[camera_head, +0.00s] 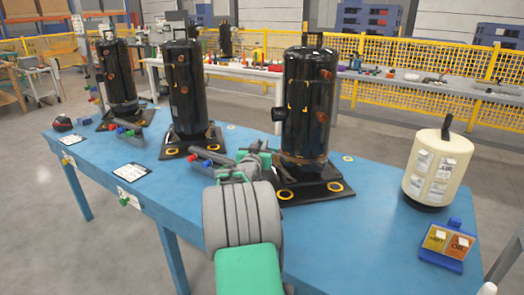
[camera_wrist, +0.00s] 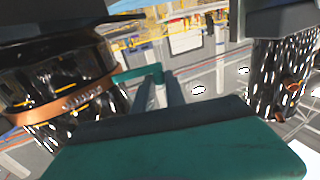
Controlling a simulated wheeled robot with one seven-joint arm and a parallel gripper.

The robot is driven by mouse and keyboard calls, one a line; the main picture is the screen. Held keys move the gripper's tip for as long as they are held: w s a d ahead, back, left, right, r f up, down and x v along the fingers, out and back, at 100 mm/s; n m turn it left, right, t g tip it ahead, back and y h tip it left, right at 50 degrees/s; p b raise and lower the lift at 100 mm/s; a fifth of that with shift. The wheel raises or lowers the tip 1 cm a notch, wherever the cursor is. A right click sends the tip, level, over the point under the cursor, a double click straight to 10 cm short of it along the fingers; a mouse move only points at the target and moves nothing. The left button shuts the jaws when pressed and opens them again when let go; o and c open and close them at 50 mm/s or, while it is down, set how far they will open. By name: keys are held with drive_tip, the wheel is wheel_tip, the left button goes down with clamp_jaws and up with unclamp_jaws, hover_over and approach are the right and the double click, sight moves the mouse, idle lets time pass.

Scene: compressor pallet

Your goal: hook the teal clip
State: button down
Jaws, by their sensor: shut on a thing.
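The teal clip (camera_wrist: 137,75) shows in the wrist view as a bent teal bar at the tips of my gripper (camera_wrist: 165,92). My gripper is shut on it. In the head view my gripper (camera_head: 261,152) is low, just left of the nearest black compressor (camera_head: 308,95); the clip is hard to make out there. A copper-coloured band circles the compressor's lower body and shows large in the wrist view (camera_wrist: 65,106). The clip's end is near this band; I cannot tell whether they touch.
Two more black compressors (camera_head: 184,90) (camera_head: 118,75) stand left on the blue table (camera_head: 330,245), with small coloured fittings between them. A cream cylinder (camera_head: 438,165) and a blue holder with orange cards (camera_head: 446,241) are at right. A green piece (camera_head: 124,201) is on the front edge.

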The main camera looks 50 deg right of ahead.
drive_tip(key=m+g, duration=0.1)
drive_tip(key=m+g+h+b, duration=0.1)
drive_tip(key=w+d+g+b, duration=0.1)
drive_tip(key=shift+f+m+g, duration=0.25)
drive_tip(key=shift+m+g, duration=0.15)
drive_tip(key=shift+d+r+m+g+h, duration=0.1)
drive_tip(key=shift+d+m+g+h, duration=0.1)
drive_tip(key=shift+d+m+g, duration=0.7)
drive_tip(key=shift+a+r+m+g+h, duration=0.15)
drive_tip(key=shift+m+g, duration=0.35)
drive_tip(key=shift+g, duration=0.9)
drive_tip(key=shift+d, duration=0.15)
drive_tip(key=c, duration=1.4)
unclamp_jaws()
drive_tip(key=shift+s, duration=0.1)
drive_tip(key=a, duration=0.7)
drive_tip(key=shift+w+a+p, duration=0.2)
drive_tip(key=shift+a+p, duration=0.2)
